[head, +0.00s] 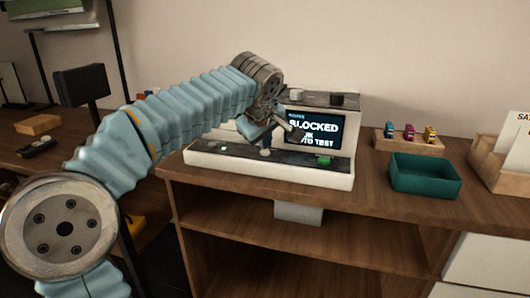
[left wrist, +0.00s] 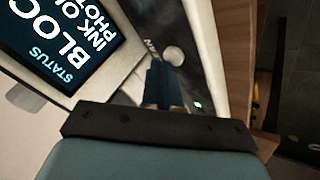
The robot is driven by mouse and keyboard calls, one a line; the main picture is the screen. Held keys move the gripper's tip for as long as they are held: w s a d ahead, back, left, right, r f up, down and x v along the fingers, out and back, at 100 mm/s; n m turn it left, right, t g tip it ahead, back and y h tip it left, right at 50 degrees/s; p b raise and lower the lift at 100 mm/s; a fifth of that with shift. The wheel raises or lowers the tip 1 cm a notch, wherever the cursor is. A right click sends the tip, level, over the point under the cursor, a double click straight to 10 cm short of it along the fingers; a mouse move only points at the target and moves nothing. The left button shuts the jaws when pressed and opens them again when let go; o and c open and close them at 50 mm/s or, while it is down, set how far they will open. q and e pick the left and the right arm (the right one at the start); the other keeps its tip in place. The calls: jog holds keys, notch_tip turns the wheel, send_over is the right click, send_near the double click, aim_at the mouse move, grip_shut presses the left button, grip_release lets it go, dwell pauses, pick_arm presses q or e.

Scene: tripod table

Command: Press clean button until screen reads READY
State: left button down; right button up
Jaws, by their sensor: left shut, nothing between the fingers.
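The screen (head: 314,130) of the white machine (head: 270,171) reads "BLOCKED" in the head view, with smaller lines partly covered by my left gripper. In the left wrist view the screen (left wrist: 62,38) shows "STATUS", "BLOC…", "INK O…" and "PHOTO…", cut off. My left gripper (head: 292,127) is shut and empty, in front of the screen above the machine's front panel. In the left wrist view its fingers (left wrist: 162,84) point at the panel, near a round pale button (left wrist: 173,55); I cannot tell whether they touch. A green button (head: 324,161) sits at the panel's right. My right gripper is out of view.
A teal bin (head: 425,176) stands right of the machine, with a wooden tray (head: 411,146) of small coloured items behind it. A wooden holder (head: 492,165) with cards is at the far right. A small green light (left wrist: 198,105) shows on the panel.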

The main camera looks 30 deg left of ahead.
aim_at(264, 152)
pick_arm(q)
jog(key=shift+f+b, duration=0.3)
jog(key=shift+f, duration=0.05)
jog(key=shift+r, duration=0.1)
dwell(0.5)
jog(key=shift+r+p, duration=0.8)
notch_tip(264, 152, up, 5)
jog(key=p, duration=0.4)
dwell(0.6)
